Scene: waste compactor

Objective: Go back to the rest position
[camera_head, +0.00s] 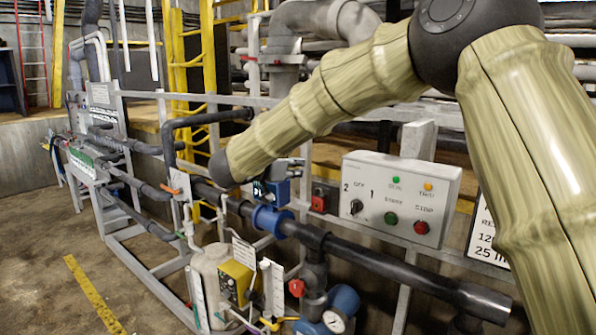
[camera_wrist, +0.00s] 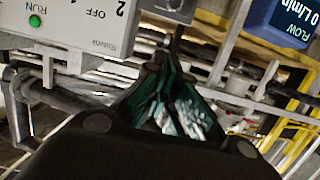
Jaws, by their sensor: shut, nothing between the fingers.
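My arm reaches across the head view from the right, bent at a dark joint, with its far end in front of the pipework. My gripper (camera_wrist: 177,48) shows in the wrist view, its dark and green fingers drawn together with nothing between them. The grey control box (camera_head: 400,198) stands to the right of the arm's end, with a selector knob and green and red buttons. It appears upside down in the wrist view (camera_wrist: 75,32). No object is held.
A blue flow meter (camera_head: 273,191) sits on the dark pipe (camera_head: 390,265) close by the arm's end; its display (camera_wrist: 290,22) reads 0 L/min. Metal rails, a white tank (camera_head: 210,285), a yellow device (camera_head: 236,283) and gauges crowd below. Open floor (camera_head: 50,235) lies at left.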

